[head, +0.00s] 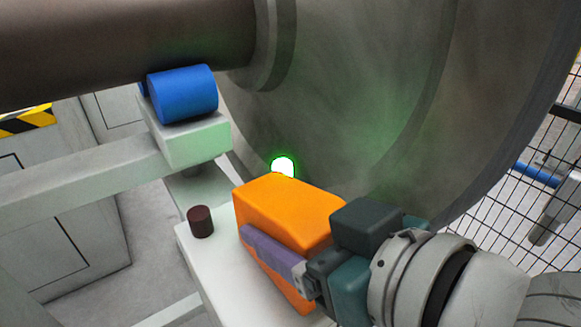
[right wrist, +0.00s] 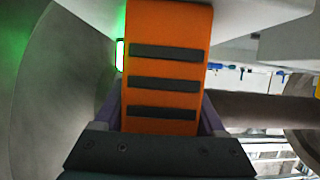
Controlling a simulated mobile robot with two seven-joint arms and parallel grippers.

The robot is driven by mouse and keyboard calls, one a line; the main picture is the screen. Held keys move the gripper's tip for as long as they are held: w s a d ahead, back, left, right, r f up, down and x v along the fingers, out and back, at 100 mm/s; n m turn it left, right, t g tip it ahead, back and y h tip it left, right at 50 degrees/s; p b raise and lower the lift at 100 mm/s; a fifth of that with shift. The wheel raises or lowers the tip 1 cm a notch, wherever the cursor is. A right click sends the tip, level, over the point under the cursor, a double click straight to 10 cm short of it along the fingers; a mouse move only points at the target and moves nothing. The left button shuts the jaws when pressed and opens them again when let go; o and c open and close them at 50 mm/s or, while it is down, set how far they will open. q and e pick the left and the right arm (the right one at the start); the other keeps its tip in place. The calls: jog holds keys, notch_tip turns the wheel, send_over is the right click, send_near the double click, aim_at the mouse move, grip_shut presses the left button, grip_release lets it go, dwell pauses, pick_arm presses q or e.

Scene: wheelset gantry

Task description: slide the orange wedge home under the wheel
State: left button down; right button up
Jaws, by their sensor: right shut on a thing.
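The orange wedge (head: 290,205) sits low against the big grey wheel (head: 350,90), over a pale ledge (head: 215,270). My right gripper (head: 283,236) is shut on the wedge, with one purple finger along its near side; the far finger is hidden. The right wrist view shows the wedge (right wrist: 165,70) with dark stripes between both purple fingers, and the wheel (right wrist: 55,90) to its left. A bright green-edged light (head: 283,166) shows at the wedge's far end by the wheel. I cannot tell whether the wedge touches the wheel. My left gripper is out of view.
A blue roller (head: 183,94) on a pale block stands left of the wheel, under the dark axle (head: 120,45). A dark red peg (head: 200,221) stands on the ledge left of the wedge. A wire fence (head: 530,190) is at the right.

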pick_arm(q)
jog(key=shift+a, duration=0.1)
pick_arm(e)
grip_shut()
jog(key=shift+r, duration=0.15)
